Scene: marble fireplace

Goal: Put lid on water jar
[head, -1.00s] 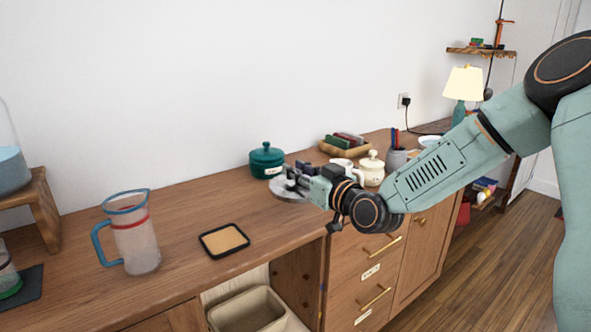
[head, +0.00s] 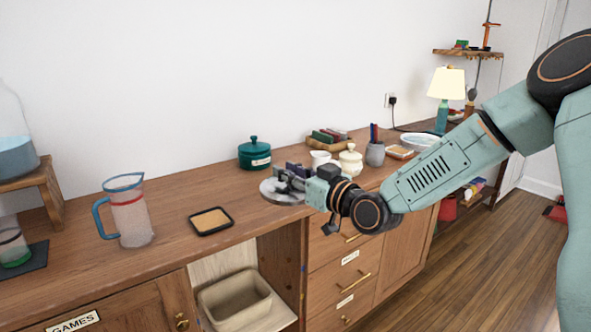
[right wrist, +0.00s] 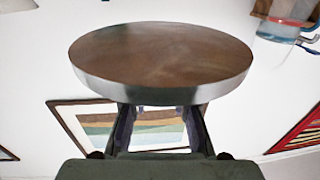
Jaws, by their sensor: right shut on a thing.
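The water jar (head: 14,158) is a clear glass vessel with blue water in it, at the far left of the head view. It stands on a wooden stand (head: 50,190) and is cut by the picture's left edge. The lid (head: 276,195) is a flat round grey disc. My right gripper (head: 287,181) is shut on it and holds it well to the right of the jar, in front of the green pot. In the right wrist view the lid (right wrist: 160,55) shows as a shiny, brownish disc with a pale rim, beyond the fingers. My left gripper is not in view.
A pitcher with a blue handle (head: 131,215) and a small black-rimmed tray (head: 211,221) stand on the wooden counter between jar and lid. A green lidded pot (head: 254,155), cream pot (head: 350,162) and pencil cup (head: 375,154) stand nearby. An open bin (head: 235,300) sits below.

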